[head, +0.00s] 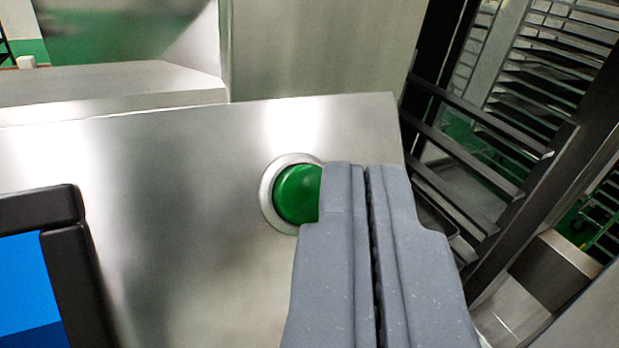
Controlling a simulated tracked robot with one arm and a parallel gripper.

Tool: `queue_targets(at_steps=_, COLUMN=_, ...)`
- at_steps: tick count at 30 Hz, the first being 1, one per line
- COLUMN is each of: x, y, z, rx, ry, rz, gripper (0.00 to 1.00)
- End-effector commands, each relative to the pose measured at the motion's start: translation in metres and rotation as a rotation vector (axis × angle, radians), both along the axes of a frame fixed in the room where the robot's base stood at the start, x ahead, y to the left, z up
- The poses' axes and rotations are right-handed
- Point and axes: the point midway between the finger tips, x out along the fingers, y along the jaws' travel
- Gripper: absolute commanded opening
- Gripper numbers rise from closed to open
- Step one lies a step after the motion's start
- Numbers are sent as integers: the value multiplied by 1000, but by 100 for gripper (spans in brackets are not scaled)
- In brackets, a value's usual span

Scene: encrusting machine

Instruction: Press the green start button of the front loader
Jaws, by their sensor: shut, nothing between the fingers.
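The green start button (296,192) is a round green dome in a pale metal ring on the brushed steel panel (190,210) of the front loader. My gripper (363,168) is shut and empty, its two grey fingers side by side. The fingertips overlap the right part of the button and its ring in the picture and hide that part. I cannot tell whether the fingertips touch the button or stay in front of it.
A black-framed screen (68,265) with a blue display sits at the lower left of the panel. A steel ledge (110,85) and an upright steel housing (315,50) stand behind. Dark metal racks (535,90) are close on the right, past the panel's edge.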

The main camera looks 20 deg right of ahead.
Motion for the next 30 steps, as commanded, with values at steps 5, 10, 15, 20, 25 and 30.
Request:
queue_targets(at_steps=5, x=0, y=0, z=0, rx=0, ry=0, rz=0, gripper=0)
queue_targets(at_steps=10, x=4, y=1, z=-1, rx=0, ry=0, rz=0, gripper=0)
queue_targets(at_steps=15, x=7, y=2, z=-3, rx=0, ry=0, rz=0, gripper=0)
queue_targets(at_steps=20, x=6, y=2, z=-3, rx=0, ry=0, rz=0, gripper=0)
queue_targets(at_steps=25, x=7, y=2, z=-4, rx=0, ry=0, rz=0, gripper=0)
queue_targets(at_steps=30, x=8, y=2, z=-4, rx=0, ry=0, rz=0, gripper=0)
